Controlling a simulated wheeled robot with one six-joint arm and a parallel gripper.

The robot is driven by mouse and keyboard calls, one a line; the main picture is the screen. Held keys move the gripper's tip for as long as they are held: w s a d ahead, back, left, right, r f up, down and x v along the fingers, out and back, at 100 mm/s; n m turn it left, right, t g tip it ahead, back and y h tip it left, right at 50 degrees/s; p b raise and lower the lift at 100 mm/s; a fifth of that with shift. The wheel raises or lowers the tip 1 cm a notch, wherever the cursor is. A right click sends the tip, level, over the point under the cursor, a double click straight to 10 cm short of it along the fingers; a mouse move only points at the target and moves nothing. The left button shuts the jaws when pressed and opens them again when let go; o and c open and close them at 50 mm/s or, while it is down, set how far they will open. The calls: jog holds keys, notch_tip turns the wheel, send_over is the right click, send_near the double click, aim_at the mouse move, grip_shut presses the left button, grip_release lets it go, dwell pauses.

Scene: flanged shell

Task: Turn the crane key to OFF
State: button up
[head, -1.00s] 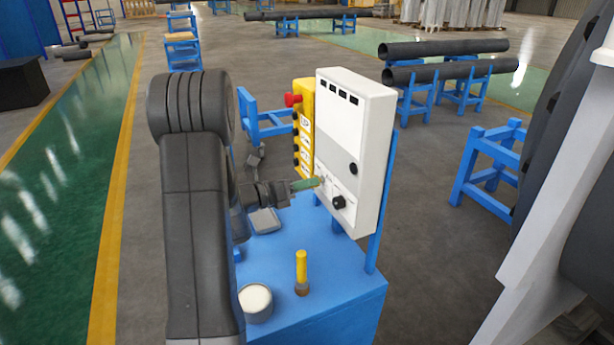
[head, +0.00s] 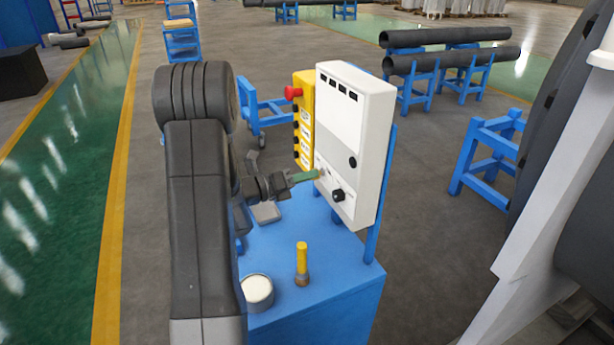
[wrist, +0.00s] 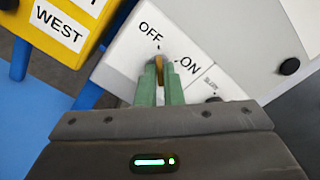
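The brass-coloured crane key (wrist: 159,64) sits in the white control panel, below the OFF label (wrist: 150,31) and left of the ON label (wrist: 188,66) in the wrist view. My gripper (wrist: 160,70) has its two green fingers close on either side of the key, with little gap showing. The fingers hide the key's lower part, and I cannot tell exactly which mark it points to. In the head view my gripper (head: 317,174) reaches the lower left of the white panel (head: 342,110). The key is not clear there.
A yellow button box (head: 303,120) with a red knob stands left of the panel. A black rotary knob (head: 338,195) lies right of the key. A yellow-handled tool (head: 301,262) and a white-topped tin (head: 256,292) stand on the blue cart (head: 330,280).

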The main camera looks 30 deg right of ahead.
jog(key=o, duration=0.4)
jog(key=shift+c, duration=0.2)
jog(key=w+a+b, duration=0.1)
jog(key=a+b, duration=0.2)
jog(key=a, duration=1)
jog(key=shift+w+a, duration=0.3)
jog(key=shift+a, duration=0.05)
jog(key=shift+d, duration=0.1)
jog(key=s+d+p, duration=0.1)
jog(key=d+p, duration=0.2)
jog(key=d, duration=1)
jog(key=shift+s+d, duration=0.25)
jog(key=shift+d, duration=0.05)
